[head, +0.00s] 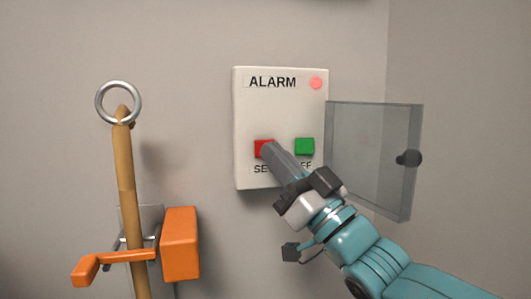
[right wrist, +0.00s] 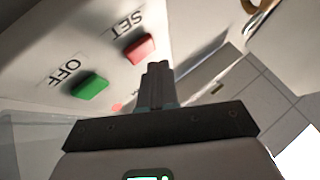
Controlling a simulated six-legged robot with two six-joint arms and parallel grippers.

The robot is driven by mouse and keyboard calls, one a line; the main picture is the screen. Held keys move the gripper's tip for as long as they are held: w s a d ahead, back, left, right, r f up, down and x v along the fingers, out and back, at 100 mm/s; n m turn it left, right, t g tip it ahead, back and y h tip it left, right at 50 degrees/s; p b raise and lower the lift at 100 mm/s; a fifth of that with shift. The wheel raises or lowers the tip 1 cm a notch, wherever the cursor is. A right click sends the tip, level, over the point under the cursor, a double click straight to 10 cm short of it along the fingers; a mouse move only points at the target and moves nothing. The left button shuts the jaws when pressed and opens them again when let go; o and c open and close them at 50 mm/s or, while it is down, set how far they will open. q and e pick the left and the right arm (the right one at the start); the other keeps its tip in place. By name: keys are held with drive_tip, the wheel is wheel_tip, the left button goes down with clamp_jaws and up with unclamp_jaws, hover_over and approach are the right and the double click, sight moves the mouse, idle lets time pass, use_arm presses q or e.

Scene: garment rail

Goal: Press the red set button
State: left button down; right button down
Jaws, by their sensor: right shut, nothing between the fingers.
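The white alarm box (head: 280,115) hangs on the wall, with its transparent cover (head: 370,150) swung open to the right. The red set button (head: 261,148) is at the lower left of its face; it also shows in the right wrist view (right wrist: 139,48). The green off button (head: 305,146) is to its right, also in the right wrist view (right wrist: 90,86). My right gripper (head: 268,150) is shut and empty, its fingertips at the red button and covering part of it. In the right wrist view the fingertips (right wrist: 157,66) are beside the button; I cannot tell whether they touch. My left gripper is out of view.
A round lamp (head: 316,83) at the box's top right looks pinkish red. At left, a wooden pole (head: 126,185) with a metal ring (head: 118,102) stands at an orange block and lever (head: 180,243). The wall between pole and box is clear.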

drive_tip(key=s+b, duration=0.1)
drive_tip(key=s+d+b, duration=0.1)
drive_tip(key=s, duration=0.1)
drive_tip(key=s+b, duration=0.1)
drive_tip(key=shift+s+d, duration=0.25)
drive_tip(key=shift+s, duration=0.15)
idle(0.7)
